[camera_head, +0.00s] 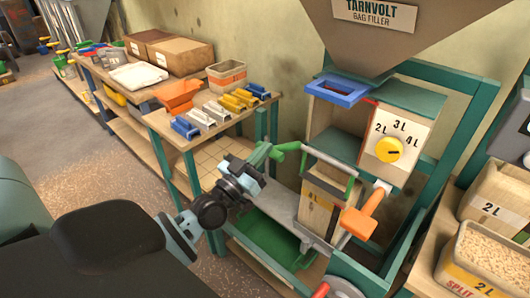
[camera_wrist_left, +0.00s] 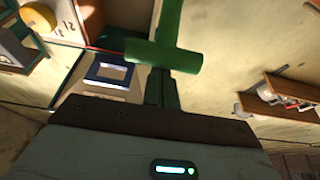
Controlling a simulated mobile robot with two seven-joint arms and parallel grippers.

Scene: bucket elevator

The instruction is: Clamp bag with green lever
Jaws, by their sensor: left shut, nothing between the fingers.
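The green lever (camera_head: 286,147) sticks out to the left from a clamp frame on the bag filler. In the left wrist view the green lever (camera_wrist_left: 163,55) shows as a crossbar on a green stem, just beyond my fingers. My left gripper (camera_head: 263,154) is shut and empty, with its tips close beside the lever's end; I cannot tell if they touch. The tan bag (camera_head: 318,203) stands upright under the filler, inside the clamp frame, partly hidden by its bars. My right gripper is not in view.
An orange handle (camera_head: 364,216) juts out right of the bag. A yellow dial (camera_head: 389,150) sits on the filler's front below the hopper (camera_head: 400,35). A bench with blue, white and yellow clips (camera_head: 237,101) stands behind left. Bins of grain (camera_head: 488,262) are at right.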

